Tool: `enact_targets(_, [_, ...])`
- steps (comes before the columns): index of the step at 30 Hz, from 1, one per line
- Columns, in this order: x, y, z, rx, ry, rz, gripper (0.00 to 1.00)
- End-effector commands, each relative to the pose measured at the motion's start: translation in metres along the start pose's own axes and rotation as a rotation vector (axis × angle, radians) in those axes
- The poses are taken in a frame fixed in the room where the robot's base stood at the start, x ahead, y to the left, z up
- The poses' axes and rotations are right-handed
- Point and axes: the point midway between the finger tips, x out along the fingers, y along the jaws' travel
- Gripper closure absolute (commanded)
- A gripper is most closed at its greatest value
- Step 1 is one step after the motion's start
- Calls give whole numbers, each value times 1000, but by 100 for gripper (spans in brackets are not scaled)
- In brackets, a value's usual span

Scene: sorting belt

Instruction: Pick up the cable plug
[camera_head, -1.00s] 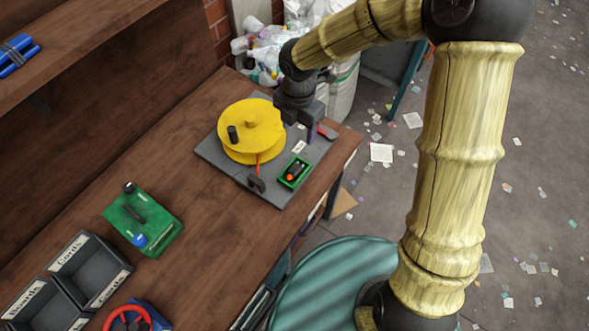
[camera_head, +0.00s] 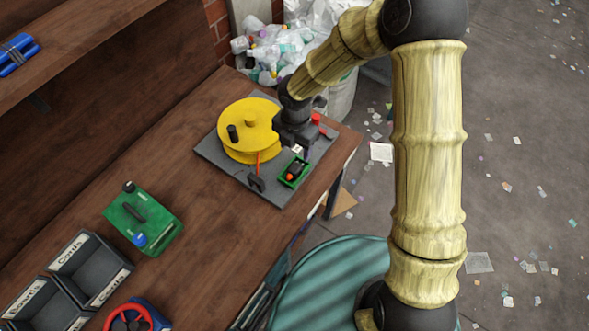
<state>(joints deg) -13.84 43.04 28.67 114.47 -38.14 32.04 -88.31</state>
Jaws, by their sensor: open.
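A small dark plug with an orange-red end (camera_head: 293,172) lies in a green-rimmed tray (camera_head: 304,179) on the grey board; I take it to be the cable plug. A yellow reel (camera_head: 240,112) stands on the board to its left. A short orange cord (camera_head: 258,160) runs from the reel towards a black clip (camera_head: 257,183). My gripper (camera_head: 302,154) points down at the tray's far end, open, with nothing seen between its fingers. The fingers are small and dark, and their height above the plug is hard to judge.
The grey board (camera_head: 216,155) sits near the bench's right edge. A red part (camera_head: 316,119) stands behind my gripper. A green box (camera_head: 143,221), grey bins (camera_head: 98,262) and a red wheel (camera_head: 137,308) lie nearer. Bench between is clear.

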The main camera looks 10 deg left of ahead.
Motion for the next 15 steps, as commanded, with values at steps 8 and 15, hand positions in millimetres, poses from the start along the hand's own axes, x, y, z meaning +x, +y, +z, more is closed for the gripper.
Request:
enact_targets(8, [34, 0, -1, 0, 1, -1, 42])
enact_targets(15, [34, 0, 0, 1, 0, 0, 42])
